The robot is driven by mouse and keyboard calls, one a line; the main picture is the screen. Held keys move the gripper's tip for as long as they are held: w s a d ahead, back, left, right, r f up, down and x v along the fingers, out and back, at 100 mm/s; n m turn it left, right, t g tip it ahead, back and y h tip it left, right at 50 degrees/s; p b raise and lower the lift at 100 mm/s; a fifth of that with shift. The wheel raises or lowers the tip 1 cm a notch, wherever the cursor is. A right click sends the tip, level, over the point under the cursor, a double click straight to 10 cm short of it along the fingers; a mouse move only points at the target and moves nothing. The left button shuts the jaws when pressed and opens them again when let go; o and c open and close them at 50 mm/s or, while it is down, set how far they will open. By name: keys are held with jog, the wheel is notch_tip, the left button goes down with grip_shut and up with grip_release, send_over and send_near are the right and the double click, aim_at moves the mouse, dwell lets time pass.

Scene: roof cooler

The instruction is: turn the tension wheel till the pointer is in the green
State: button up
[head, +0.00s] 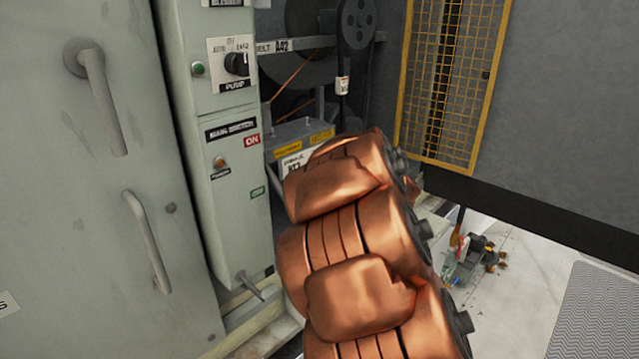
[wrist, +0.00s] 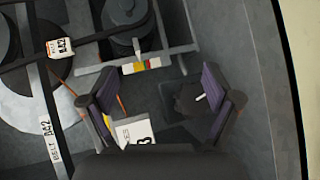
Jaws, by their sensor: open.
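In the wrist view my gripper (wrist: 160,103) is open, its two purple-padded fingers wide apart. A dark, roundish part with a small white mark (wrist: 201,97) shows between the fingers, close to the right one; it may be the tension wheel, but I cannot tell for sure. In the head view my copper arm hides the gripper and the wheel.
Belts and pulleys with a belt tag (wrist: 60,46) lie at the wrist view's left. In the head view a control cabinet (head: 222,170) stands left, a yellow mesh guard (head: 455,80) right. A grey box (head: 300,135) sits behind my arm. Small clutter (head: 475,258) lies on the floor.

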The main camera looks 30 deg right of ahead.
jog(key=w+a+f+n+t+y, duration=0.4)
jog(key=f+n+y, duration=0.3)
jog(key=n+y, duration=0.45)
jog(key=shift+h, duration=0.25)
jog(key=shift+w+a+r+p, duration=0.1)
jog(key=shift+w+a+p, duration=0.35)
jog(key=shift+w, duration=0.45)
jog(key=shift+w+a+r+p, duration=0.1)
jog(key=shift+w+a+p, duration=0.3)
jog(key=shift+w, duration=0.5)
jog(key=shift+w+a+p, duration=0.3)
jog(key=shift+w+a, duration=0.2)
jog(key=shift+w, duration=0.4)
jog(key=c, duration=1.1)
